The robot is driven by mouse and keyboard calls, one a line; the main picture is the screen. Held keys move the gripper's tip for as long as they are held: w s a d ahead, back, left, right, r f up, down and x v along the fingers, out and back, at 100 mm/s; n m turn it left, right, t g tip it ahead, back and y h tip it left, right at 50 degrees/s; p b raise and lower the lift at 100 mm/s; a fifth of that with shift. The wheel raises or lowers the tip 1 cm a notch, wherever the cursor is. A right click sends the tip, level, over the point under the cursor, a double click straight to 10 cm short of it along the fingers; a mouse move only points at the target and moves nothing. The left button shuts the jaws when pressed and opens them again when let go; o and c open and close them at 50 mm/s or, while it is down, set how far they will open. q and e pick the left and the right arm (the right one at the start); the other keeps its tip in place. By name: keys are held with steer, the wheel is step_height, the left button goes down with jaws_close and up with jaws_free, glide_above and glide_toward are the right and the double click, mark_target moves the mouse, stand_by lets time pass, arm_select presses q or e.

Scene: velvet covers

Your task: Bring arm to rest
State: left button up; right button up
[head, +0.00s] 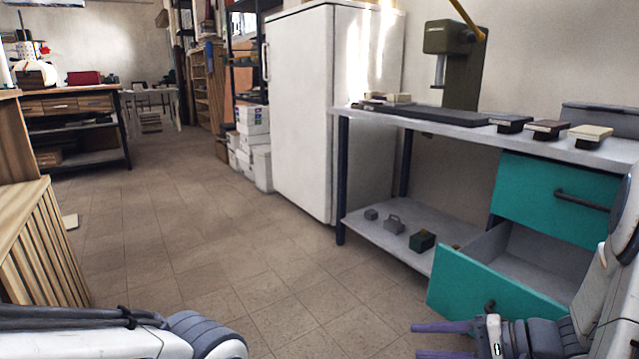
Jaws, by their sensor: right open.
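My right gripper (416,341) is low at the bottom right of the head view. Its two purple fingers are parallel, point left and stand apart, with nothing between them. It is in front of the open lower teal drawer (490,302), apart from it as far as I can tell. My right arm comes in from the right edge. Of my left arm only a white link and a dark ribbed joint (205,336) show at the bottom left. The left gripper is out of the picture.
A workbench (440,127) along the right wall carries small boxes and a green drill press (460,60). Its lower shelf (380,232) holds several small items. The closed upper drawer (545,195) is teal. A white fridge (310,105) stands behind. The tiled floor in the middle is clear.

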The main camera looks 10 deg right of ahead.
steer(key=s+a+r+n+g+h+p, duration=0.4)
steer(key=s+a+r+n+h+p, duration=0.15)
steer(key=s+a+n, duration=0.35)
steer(key=s+a+r+n+g+h+p, duration=0.4)
steer(key=s+a+r+n+h+p, duration=0.15)
steer(key=s+a+n, duration=0.45)
arm_select(q)
step_height(320, 180, up, 50)
steer(key=p, duration=3.7)
steer(key=shift+p, duration=0.35)
arm_select(e)
step_height(320, 180, up, 39)
steer(key=w+a+m, duration=0.1)
steer(key=w, duration=0.1)
steer(key=shift+f+t+y, duration=0.15)
steer(key=shift+t+y, duration=0.15)
steer(key=shift+y, duration=0.1)
arm_select(q)
steer(key=shift+f, duration=0.1)
arm_select(e)
steer(key=shift+w, duration=0.1)
arm_select(q)
steer(key=shift+d, duration=0.1)
